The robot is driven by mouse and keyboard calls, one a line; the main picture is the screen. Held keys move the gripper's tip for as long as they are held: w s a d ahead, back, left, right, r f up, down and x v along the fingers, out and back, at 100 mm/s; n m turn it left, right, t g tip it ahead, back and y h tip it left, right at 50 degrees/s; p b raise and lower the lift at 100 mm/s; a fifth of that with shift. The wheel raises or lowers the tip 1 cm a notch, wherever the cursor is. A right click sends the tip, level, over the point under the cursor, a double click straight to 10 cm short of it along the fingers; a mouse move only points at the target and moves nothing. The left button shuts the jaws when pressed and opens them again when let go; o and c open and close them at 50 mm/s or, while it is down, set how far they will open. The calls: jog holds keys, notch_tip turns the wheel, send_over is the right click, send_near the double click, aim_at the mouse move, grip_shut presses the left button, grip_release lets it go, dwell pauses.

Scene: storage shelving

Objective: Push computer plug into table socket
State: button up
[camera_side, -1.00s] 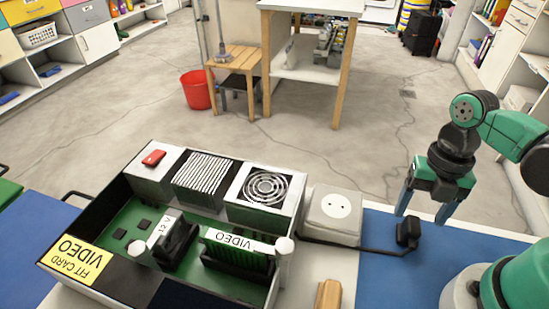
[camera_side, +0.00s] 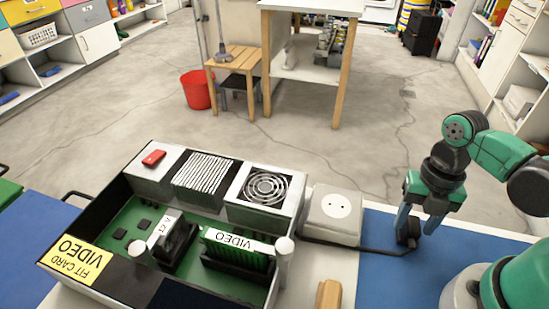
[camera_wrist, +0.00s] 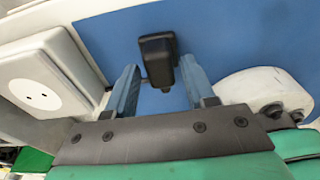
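The black computer plug (camera_side: 408,231) stands on the blue mat at the right of the side view, its cable running left to the computer case. The white table socket (camera_side: 334,213) with two holes sits between the case and the plug. My gripper (camera_side: 419,231) is down at the plug, its blue fingers open around it. A gap shows on the left side. The socket (camera_wrist: 43,90) shows at the left.
The open computer case (camera_side: 115,270) with cards and a fan fills the left and middle of the table. A wooden block (camera_side: 328,294) lies near the front edge. The blue mat (camera_side: 385,268) is clear in front of the plug.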

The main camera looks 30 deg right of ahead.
aim_at(413, 222)
grip_shut()
jog(key=shift+r, duration=0.25)
notch_tip(413, 222, up, 20)
jog(key=shift+f, duration=0.2)
dwell(0.5)
jog(key=shift+w, duration=0.1)
jog(key=w+a+f, duration=0.8)
jog(key=a+f, duration=0.1)
jog(key=shift+w, duration=0.4)
